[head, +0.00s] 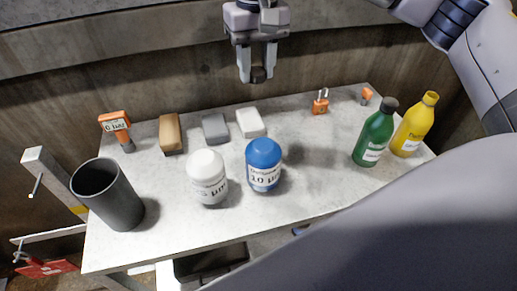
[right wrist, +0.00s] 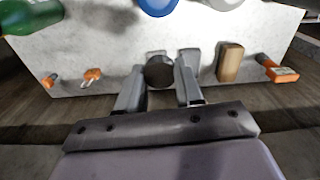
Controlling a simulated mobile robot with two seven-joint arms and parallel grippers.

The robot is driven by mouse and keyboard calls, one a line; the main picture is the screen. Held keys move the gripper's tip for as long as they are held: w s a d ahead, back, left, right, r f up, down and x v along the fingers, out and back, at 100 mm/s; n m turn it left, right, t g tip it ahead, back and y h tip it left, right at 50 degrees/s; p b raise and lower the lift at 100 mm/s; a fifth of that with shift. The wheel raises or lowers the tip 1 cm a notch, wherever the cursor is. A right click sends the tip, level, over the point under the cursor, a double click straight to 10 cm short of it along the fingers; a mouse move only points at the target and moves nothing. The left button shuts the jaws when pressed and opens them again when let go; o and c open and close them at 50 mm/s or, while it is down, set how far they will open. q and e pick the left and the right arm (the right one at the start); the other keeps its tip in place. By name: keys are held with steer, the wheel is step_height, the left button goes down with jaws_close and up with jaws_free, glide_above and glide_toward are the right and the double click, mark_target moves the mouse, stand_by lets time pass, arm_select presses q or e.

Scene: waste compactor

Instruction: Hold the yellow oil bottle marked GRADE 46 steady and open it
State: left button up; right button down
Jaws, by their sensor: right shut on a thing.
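The yellow oil bottle (head: 412,128) stands upright at the right end of the table. Its neck (head: 430,97) shows yellow with no dark cap on it; the grade on its label is too small to read. My right gripper (head: 257,76) is above the table's back edge, far left of the bottle. It is shut on a small dark round piece that looks like a cap (right wrist: 158,74), seen between the fingers in the right wrist view. No gripper touches the bottle. My left gripper is not in view.
A green bottle (head: 374,138) with a dark cap stands close left of the yellow one. White (head: 207,178) and blue (head: 263,167) containers stand mid-table. A dark cup (head: 119,200) is at left.

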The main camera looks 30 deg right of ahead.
mark_target(262, 69)
steer(key=shift+w+d+f+m+b, duration=0.25)
steer(key=shift+w+d+f+m, duration=0.15)
steer(key=shift+d+f+m, duration=0.15)
steer(key=shift+w+d+f+m+b, duration=0.25)
steer(key=shift+w+d+f+m, duration=0.2)
steer(key=shift+f+m, duration=0.15)
steer(key=d+f+m, duration=0.2)
steer(key=d+m, duration=0.1)
steer(key=d, duration=0.2)
step_height(262, 69, down, 15)
steer(key=shift+d+f+b, duration=0.1)
steer(key=shift+f+b, duration=0.1)
steer(key=shift+b, duration=1.05)
step_height(262, 69, down, 4)
steer(key=shift+f, duration=0.25)
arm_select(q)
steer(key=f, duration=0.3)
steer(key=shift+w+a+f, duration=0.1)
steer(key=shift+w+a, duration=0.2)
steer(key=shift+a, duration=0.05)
arm_select(e)
steer(key=shift+f, duration=0.1)
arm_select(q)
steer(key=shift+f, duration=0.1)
arm_select(e)
steer(key=shift+f, duration=0.1)
